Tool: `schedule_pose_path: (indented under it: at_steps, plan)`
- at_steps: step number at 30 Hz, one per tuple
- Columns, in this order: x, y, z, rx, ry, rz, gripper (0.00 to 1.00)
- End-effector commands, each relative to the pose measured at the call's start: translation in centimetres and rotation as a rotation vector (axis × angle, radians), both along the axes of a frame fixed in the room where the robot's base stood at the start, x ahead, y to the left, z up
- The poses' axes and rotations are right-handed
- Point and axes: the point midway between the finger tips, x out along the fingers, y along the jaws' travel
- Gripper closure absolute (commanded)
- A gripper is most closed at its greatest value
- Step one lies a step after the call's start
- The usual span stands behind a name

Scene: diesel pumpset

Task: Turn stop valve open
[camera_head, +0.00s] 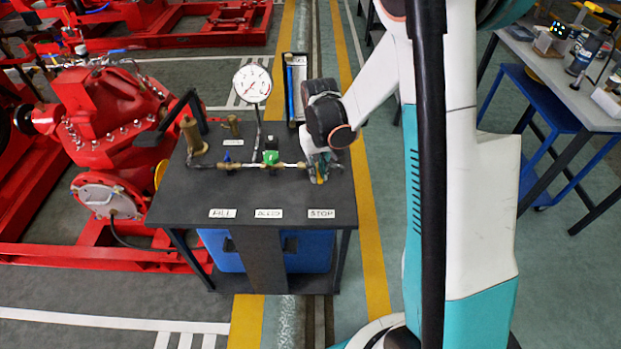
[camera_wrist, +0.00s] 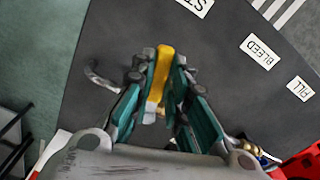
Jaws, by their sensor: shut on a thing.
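The stop valve has a yellow lever handle (camera_wrist: 160,75), which sits between the fingers of my gripper (camera_wrist: 158,92) in the wrist view. The fingers are shut on this handle. In the head view my gripper (camera_head: 319,168) is at the right end of the brass pipe line, above the STOP label (camera_head: 321,213), and only a bit of yellow shows there. The valve body is mostly hidden by the fingers. The STOP label (camera_wrist: 196,5) is cut off at the top of the wrist view.
The dark bench (camera_head: 180,197) also carries a blue-handled valve (camera_head: 227,156), a green-handled valve (camera_head: 270,157), a pressure gauge (camera_head: 252,83) and a brass fitting (camera_head: 190,135). A curved metal hook (camera_wrist: 97,77) is beside the fingers. A red pump (camera_head: 105,110) stands left.

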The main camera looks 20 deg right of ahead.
Motion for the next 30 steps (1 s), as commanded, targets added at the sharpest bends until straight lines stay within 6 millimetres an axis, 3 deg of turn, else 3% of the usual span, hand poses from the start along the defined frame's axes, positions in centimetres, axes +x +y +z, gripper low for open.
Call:
schedule_pose_path:
  at_steps: [15,30]
  plan:
    - [1.1,-4.0,0.0,0.000,0.000,0.481,1.00]
    - [3.2,-6.7,0.0,0.000,0.001,0.938,1.00]
